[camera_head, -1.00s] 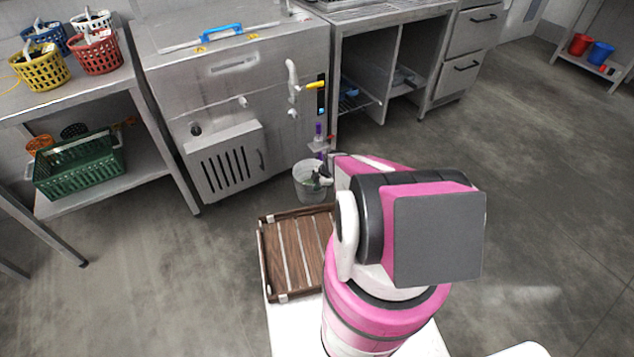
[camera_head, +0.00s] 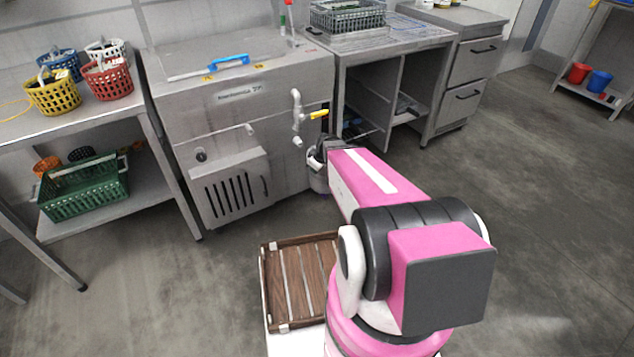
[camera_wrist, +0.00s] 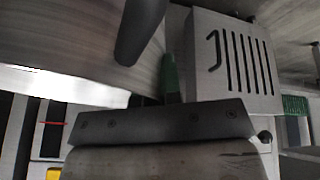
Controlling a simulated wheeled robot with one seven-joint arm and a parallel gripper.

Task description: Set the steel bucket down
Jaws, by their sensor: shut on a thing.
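The steel bucket (camera_head: 318,181) hangs upright at my gripper (camera_head: 323,153), in front of the steel wash machine, in the head view. My forearm hides its right side. My gripper is shut at the bucket's top; the exact grip is too small to see there. In the wrist view, a dark finger (camera_wrist: 140,32) and a green piece (camera_wrist: 170,78) show close together. The large curved grey surface (camera_wrist: 65,35) at upper left there looks like the bucket's side. I cannot tell whether the bucket's base touches the floor.
The wash machine (camera_head: 232,120) has a yellow-handled tap (camera_head: 318,114) near the bucket. A slatted wooden tray (camera_head: 283,283) sits on my base. A table at left holds baskets (camera_head: 107,80), with a green crate (camera_head: 83,190) below. The floor (camera_head: 540,200) at right is clear.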

